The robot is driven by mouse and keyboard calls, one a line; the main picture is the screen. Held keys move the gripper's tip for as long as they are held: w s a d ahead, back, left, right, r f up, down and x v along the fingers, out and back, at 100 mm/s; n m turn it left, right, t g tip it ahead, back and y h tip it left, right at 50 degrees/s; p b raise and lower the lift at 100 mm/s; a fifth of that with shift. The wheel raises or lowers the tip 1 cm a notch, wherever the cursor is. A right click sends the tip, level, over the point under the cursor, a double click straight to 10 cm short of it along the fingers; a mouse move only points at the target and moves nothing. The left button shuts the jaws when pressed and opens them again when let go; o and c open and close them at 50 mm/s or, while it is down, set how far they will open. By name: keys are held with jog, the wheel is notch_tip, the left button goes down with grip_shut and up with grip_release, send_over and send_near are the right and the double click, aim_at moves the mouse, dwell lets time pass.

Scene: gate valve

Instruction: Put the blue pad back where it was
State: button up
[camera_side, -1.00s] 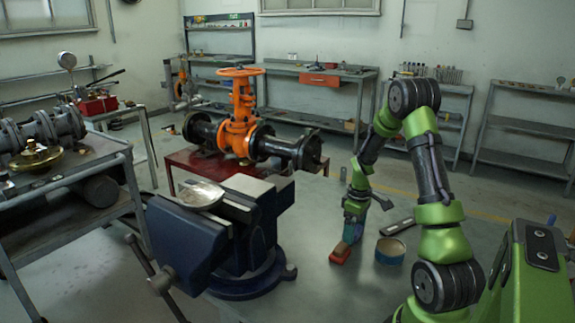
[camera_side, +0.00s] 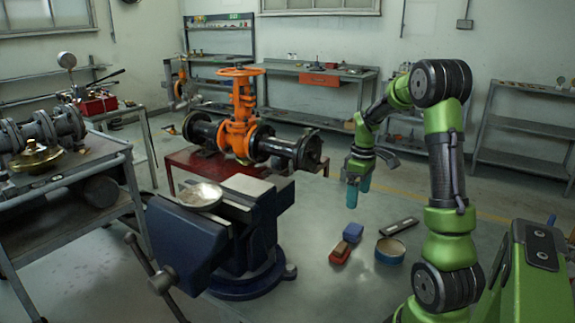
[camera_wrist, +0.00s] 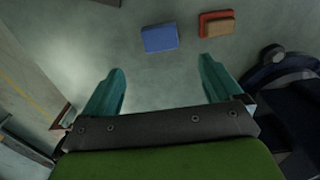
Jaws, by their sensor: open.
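The blue pad (camera_side: 353,232) lies on the grey table beside a red-and-tan block (camera_side: 341,252). In the wrist view the blue pad (camera_wrist: 160,38) lies beyond my fingertips, with a small gap between it and the red-and-tan block (camera_wrist: 217,24). My gripper (camera_side: 357,190) is open and empty, raised above the table behind the pad in the side view. Its two teal fingers stand wide apart in the wrist view (camera_wrist: 162,80), with bare table between them.
A round tin (camera_side: 390,250) and a dark flat bar (camera_side: 399,226) lie right of the pad. A blue vise (camera_side: 215,235) with a metal dish (camera_side: 198,196) on it stands left. The orange gate valve (camera_side: 239,130) is behind. Table around the pad is mostly clear.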

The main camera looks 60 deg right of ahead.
jog(key=w+a+r+m+t, duration=0.15)
jog(key=a+r, duration=0.25)
jog(key=a, duration=0.4)
jog(key=w+a+r+t, duration=0.2)
jog(key=a+r, duration=0.2)
jog(key=a, duration=0.4)
jog(key=s+a+r+m+t+y, duration=0.1)
jog(key=s+a, duration=0.2)
jog(key=a, duration=0.5)
jog(key=s+a+r+m+t+y, duration=0.1)
jog(key=s+a+r+t, duration=0.1)
jog(key=a, duration=0.7)
jog(key=shift+s+r, duration=0.25)
jog(key=shift+s, duration=0.25)
jog(key=shift+m+t, duration=0.25)
